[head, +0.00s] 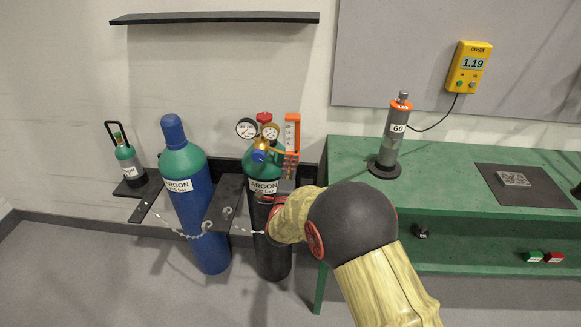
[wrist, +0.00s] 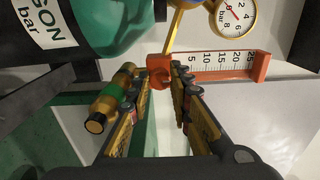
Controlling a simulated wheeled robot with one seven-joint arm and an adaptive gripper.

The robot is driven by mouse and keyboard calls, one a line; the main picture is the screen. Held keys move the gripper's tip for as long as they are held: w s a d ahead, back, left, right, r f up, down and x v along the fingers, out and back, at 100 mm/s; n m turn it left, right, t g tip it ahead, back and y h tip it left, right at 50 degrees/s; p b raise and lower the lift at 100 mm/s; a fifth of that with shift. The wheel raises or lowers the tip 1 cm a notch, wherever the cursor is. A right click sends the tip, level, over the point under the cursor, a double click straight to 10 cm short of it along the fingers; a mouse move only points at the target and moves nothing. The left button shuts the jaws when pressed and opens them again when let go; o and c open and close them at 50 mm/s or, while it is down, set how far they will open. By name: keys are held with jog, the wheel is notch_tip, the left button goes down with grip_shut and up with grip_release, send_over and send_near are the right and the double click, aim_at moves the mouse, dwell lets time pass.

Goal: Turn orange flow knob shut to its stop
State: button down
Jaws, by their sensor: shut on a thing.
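The orange flow knob (wrist: 160,72) is at the foot of the orange flowmeter (wrist: 215,66), which carries a scale from 5 to 25 and shows on its side in the wrist view. My gripper (wrist: 162,84) is shut on the knob, a finger on each side. In the head view the flowmeter (head: 292,131) stands upright beside the regulator gauges on the right argon cylinder (head: 262,172). My arm hides the knob and most of my gripper there. The knob's turn angle cannot be told.
A gauge (wrist: 236,14) and a brass-ended fitting (wrist: 104,108) are close to my fingers. A blue argon cylinder (head: 190,200) stands chained at left. The green bench (head: 450,190) holds a grey tube device (head: 392,140); a yellow oxygen meter (head: 469,67) reads 1.19.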

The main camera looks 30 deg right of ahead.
jog(key=shift+f, duration=0.1)
jog(key=c, duration=1.6)
grip_release()
jog(key=shift+s, duration=0.1)
jog(key=shift+s+a, duration=0.2)
jog(key=v, duration=0.7)
jog(key=shift+s+a, duration=0.1)
jog(key=shift+s, duration=0.05)
